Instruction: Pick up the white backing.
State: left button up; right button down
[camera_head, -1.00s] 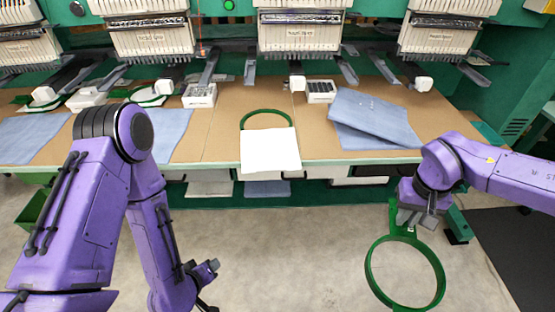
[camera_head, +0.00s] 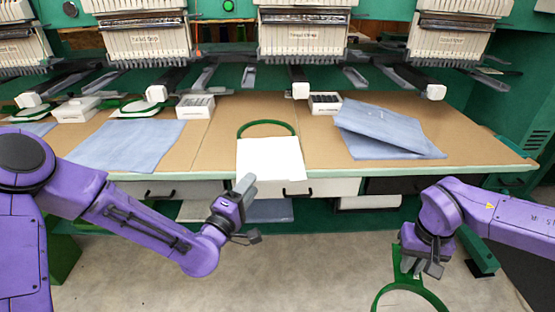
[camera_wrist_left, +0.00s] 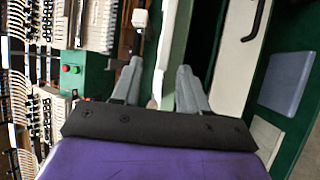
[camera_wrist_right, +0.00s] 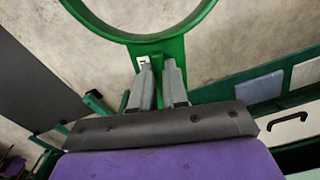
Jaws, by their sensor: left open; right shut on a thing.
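The white backing (camera_head: 270,163) lies flat at the table's front edge and hangs slightly over it. It partly covers a green hoop (camera_head: 266,125) lying behind it. My left gripper (camera_head: 248,210) is open and empty, in front of and below the table edge, a little left of the backing and apart from it. The left wrist view shows its two fingers (camera_wrist_left: 157,90) spread with nothing between them. My right gripper (camera_head: 418,262) is shut on the handle of another green hoop (camera_head: 408,290), held low at the right. That hoop's ring shows in the right wrist view (camera_wrist_right: 172,38).
Blue cloths lie on the table (camera_head: 210,150), one at left (camera_head: 128,145) and a folded stack at right (camera_head: 390,130). Small white boxes (camera_head: 195,106) stand behind. Embroidery heads (camera_head: 300,38) overhang the back. Drawers with handles are under the front edge.

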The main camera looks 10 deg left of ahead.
pick_arm(q)
jog(key=x, duration=0.3)
jog(key=shift+d+f, duration=0.1)
jog(key=shift+s, duration=0.15)
grip_shut()
